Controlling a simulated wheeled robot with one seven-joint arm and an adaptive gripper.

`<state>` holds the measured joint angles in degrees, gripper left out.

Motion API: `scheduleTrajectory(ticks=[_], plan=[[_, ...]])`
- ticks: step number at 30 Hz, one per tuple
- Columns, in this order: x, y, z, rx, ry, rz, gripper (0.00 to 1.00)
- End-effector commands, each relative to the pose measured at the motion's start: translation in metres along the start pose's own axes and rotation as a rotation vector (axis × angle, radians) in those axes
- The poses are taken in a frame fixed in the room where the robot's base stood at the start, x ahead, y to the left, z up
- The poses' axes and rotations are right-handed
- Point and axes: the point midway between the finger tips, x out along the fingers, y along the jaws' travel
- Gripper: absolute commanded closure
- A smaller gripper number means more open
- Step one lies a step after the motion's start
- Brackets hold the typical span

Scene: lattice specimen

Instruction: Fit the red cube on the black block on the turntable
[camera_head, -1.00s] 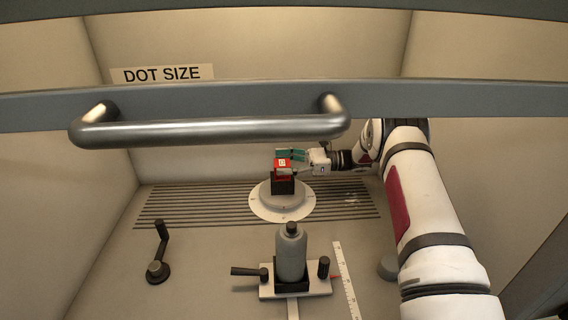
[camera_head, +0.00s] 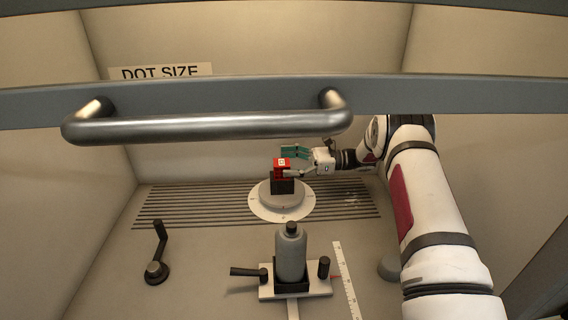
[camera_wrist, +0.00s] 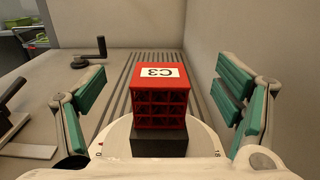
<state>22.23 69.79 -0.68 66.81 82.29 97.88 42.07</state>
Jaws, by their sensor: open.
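The red cube (camera_head: 282,168) is a lattice with a white label reading C3 on top. It sits upright on the black block (camera_head: 283,187), which stands on the round pale turntable (camera_head: 265,208). In the wrist view the cube (camera_wrist: 158,100) rests squarely over the black block (camera_wrist: 159,142), with the turntable (camera_wrist: 115,140) below. I cannot tell whether it is fully seated. My gripper (camera_head: 294,161) is open. In the wrist view its teal-padded fingers stand wide on either side of the cube, with gaps between.
A bar handle (camera_head: 205,130) on a grey sash (camera_head: 230,93) crosses in front. A grey bottle (camera_head: 291,255) stands in a fixture at the front. A crank (camera_head: 157,255) is at left and a ruler (camera_head: 345,280) at right. A slotted grille (camera_head: 180,208) lies behind the turntable.

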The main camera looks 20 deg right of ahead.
Motion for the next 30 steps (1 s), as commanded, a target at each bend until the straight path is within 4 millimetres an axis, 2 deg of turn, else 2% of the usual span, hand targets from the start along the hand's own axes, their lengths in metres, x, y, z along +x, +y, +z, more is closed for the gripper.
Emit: scheduleTrajectory(ticks=[16, 27, 30], plan=[[-0.034, -0.001, -0.001, 0.000, 0.000, 0.000, 0.16], [-0.037, 0.000, 0.001, 0.000, 0.000, 0.001, 0.16], [-0.037, 0.000, 0.006, -0.002, 0.000, 0.000, 0.16]])
